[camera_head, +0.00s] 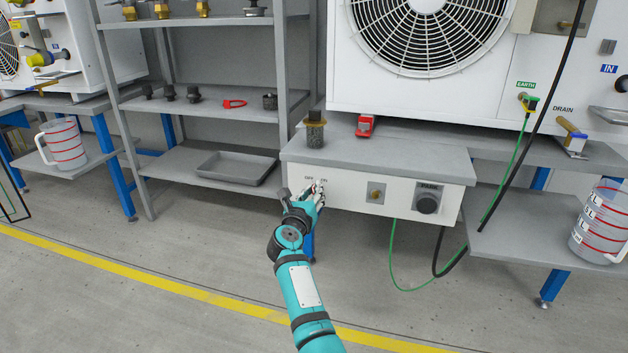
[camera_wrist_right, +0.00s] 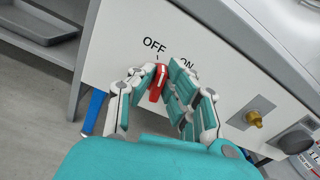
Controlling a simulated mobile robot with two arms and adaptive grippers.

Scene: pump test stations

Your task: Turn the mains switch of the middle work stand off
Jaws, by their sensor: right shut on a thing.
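The mains switch is a red handle (camera_wrist_right: 156,84) on the white front panel of the middle work stand (camera_head: 340,197), under the printed words OFF and ON. In the right wrist view the handle's upper end points up towards the OFF word and its tick mark. My right gripper (camera_wrist_right: 160,82) is shut on the handle, with fingers on both sides of it. In the head view my right gripper (camera_head: 313,191) is at the left end of the panel, and its fingers mostly hide the switch. My left gripper is not in view.
A brass fitting (camera_head: 376,194) and a dark PARK knob (camera_head: 427,203) are further right on the panel. A grey shelf rack with a tray (camera_head: 236,168) stands left. Green and black cables hang right.

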